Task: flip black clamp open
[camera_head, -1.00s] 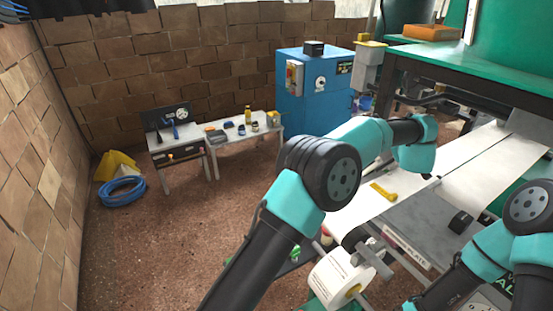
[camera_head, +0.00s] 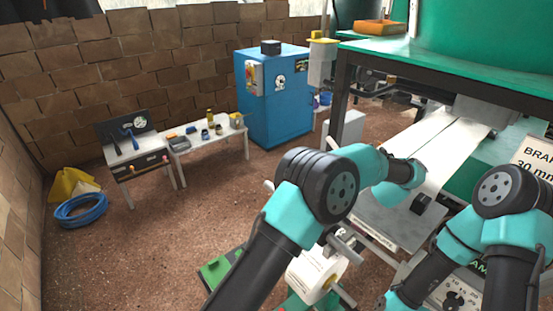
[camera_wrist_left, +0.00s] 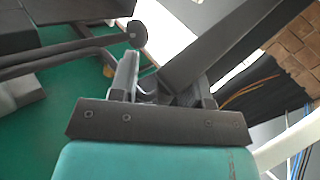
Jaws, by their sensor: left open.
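A small black block (camera_head: 421,203), possibly the black clamp, sits on the grey machine plate (camera_head: 388,224) in the head view. My left wrist is just left of it, over the paper; its fingers are hidden there. In the left wrist view my left gripper (camera_wrist_left: 168,88) is open. A dark bar (camera_wrist_left: 220,48) runs diagonally behind the fingers, and a round-ended black rod (camera_wrist_left: 137,30) is close to the left finger. I cannot tell whether either is part of the clamp or touches a finger. My right arm stands at the right; its gripper is out of view.
White paper strips (camera_head: 445,150) run under the green machine frame (camera_head: 450,62). A blue cabinet (camera_head: 272,95) and a tool table (camera_head: 212,142) stand behind. The brown floor at left is mostly clear.

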